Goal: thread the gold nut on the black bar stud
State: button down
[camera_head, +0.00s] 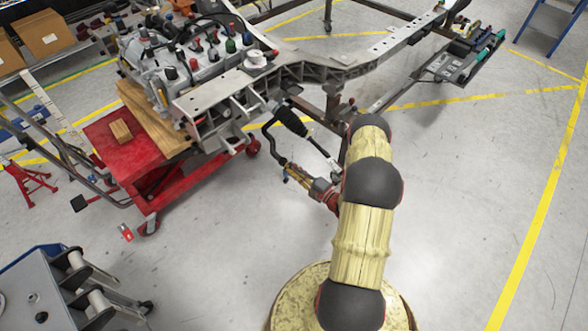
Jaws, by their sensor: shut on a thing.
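My gripper (291,174) is at the end of my arm, left of the arm's dark elbow, with its tips pointing left. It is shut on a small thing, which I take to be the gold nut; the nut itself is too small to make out. The bent black bar (271,142) hangs below the grey frame and curves down to the gripper's tips. The stud at its lower end is too small to make out. Whether nut and stud touch I cannot tell.
A black ribbed boot with a rod (291,121) runs close above my gripper. The grey chassis frame (345,72) spans the top. A red cart (112,148) carrying an engine (190,60) stands left. A grey workstation (45,290) is lower left. The floor below the gripper is clear.

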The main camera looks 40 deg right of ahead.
jog(key=shift+s+d+f, duration=0.1)
jog(key=shift+s, duration=0.05)
jog(key=shift+m, duration=1)
jog(key=c, duration=2.1)
grip_release()
jog(key=shift+m, duration=0.3)
jog(key=o, duration=0.4)
jog(key=s, duration=0.6)
jog(key=s+p, duration=0.1)
jog(key=s, duration=0.1)
jog(key=shift+s+d, duration=0.25)
jog(key=shift+s, duration=0.15)
